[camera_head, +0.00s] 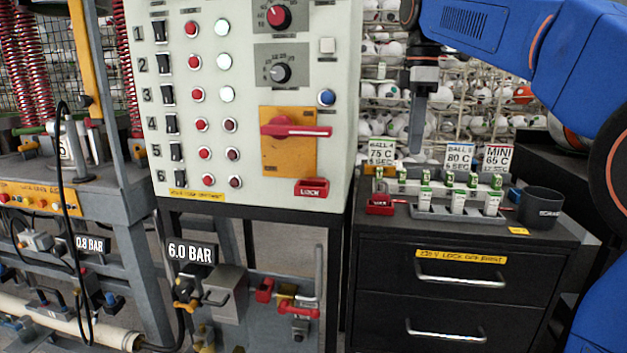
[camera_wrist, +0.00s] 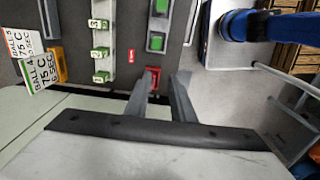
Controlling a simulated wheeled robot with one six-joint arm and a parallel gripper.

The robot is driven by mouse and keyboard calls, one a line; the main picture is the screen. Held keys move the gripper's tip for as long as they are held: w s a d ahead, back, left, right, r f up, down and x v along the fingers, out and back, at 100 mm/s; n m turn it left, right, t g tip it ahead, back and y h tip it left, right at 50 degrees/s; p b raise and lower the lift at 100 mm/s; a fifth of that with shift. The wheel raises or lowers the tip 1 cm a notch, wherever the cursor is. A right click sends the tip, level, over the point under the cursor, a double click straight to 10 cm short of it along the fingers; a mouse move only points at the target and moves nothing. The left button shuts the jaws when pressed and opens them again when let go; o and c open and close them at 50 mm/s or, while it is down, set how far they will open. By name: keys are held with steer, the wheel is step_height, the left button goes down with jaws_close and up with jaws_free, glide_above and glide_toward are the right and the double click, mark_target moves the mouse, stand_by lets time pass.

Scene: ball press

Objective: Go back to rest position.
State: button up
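My gripper (camera_head: 417,148) hangs with its fingers pointing down above the black cabinet, right of the control panel. In the wrist view its two fingers (camera_wrist: 165,78) stand apart with a gap between them, and I see nothing held. A red lock piece (camera_head: 380,205) lies on the cabinet top below and left of the fingers. A red piece (camera_wrist: 153,74) also shows beyond one fingertip in the wrist view, apparently that same lock. My blue arm reaches in from the upper right.
The control panel (camera_head: 225,120) with its red handle (camera_head: 295,128) stands close left. The black cabinet (camera_head: 450,290) carries a grey rack (camera_head: 455,215) of green-and-white pieces, small signs (camera_head: 459,157) and a dark cup (camera_head: 540,207). Wire shelves of balls (camera_head: 480,95) stand behind.

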steer(key=s+d+f+m+t, duration=0.2)
steer(key=s+f+m, duration=0.6)
steer(key=s+f, duration=0.7)
steer(key=s+d+f+m+t, duration=0.2)
steer(key=s+d+f+m, duration=0.3)
steer(key=s+f, duration=0.9)
step_height(320, 180, down, 4)
steer(key=m, duration=0.2)
steer(key=shift+s+m+t, duration=0.35)
steer(key=shift+m+t, duration=0.05)
